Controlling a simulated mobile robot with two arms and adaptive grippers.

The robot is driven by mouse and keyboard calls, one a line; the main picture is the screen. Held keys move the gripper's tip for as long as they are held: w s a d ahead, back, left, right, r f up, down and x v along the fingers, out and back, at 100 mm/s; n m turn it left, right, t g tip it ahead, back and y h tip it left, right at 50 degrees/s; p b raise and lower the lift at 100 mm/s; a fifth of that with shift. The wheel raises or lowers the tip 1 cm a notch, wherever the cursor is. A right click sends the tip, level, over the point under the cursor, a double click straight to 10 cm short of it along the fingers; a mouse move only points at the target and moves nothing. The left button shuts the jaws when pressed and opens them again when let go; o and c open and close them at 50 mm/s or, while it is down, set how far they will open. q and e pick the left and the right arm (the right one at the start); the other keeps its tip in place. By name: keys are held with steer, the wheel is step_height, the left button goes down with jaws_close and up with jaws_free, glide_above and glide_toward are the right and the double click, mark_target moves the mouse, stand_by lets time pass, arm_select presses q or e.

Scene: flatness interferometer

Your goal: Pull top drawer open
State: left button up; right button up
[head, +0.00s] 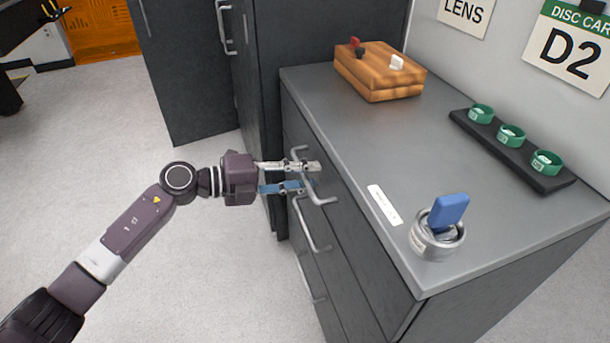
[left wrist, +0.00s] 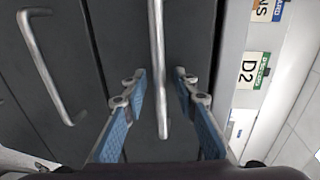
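The top drawer (head: 345,208) of the dark grey cabinet looks shut, its front flush with the cabinet. Its light metal bar handle (head: 320,200) sticks out from the front. My left gripper (head: 303,176) is at this handle, with its fingers reaching to either side of the bar. In the left wrist view the handle (left wrist: 157,60) runs between the two blue-padded fingers (left wrist: 160,90), with a gap visible on each side. The gripper is open, and part of the handle is hidden behind the fingers in the head view. My right gripper is not in view.
Lower drawer handles (head: 312,232) stick out below. On the cabinet top (head: 350,130) are a wooden box (head: 380,75), a black rack (head: 520,150) with green rings, and a metal ring holder with a blue piece (head: 450,210).

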arm_select(q)
jaws_close()
steer(key=shift+a, duration=0.15)
steer(key=f+b+v, duration=0.1)
steer(key=f+v, duration=0.2)
steer(key=v, duration=1.1)
steer(key=a+f+b+v, duration=0.1)
steer(key=f+b+v, duration=0.1)
steer(key=v, duration=1.2)
steer(key=shift+s+f, duration=0.35)
steer(key=shift+f, duration=0.15)
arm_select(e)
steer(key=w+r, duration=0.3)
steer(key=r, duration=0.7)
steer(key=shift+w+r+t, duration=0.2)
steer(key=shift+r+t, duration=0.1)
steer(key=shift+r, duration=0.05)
arm_select(q)
steer(key=shift+a, duration=0.1)
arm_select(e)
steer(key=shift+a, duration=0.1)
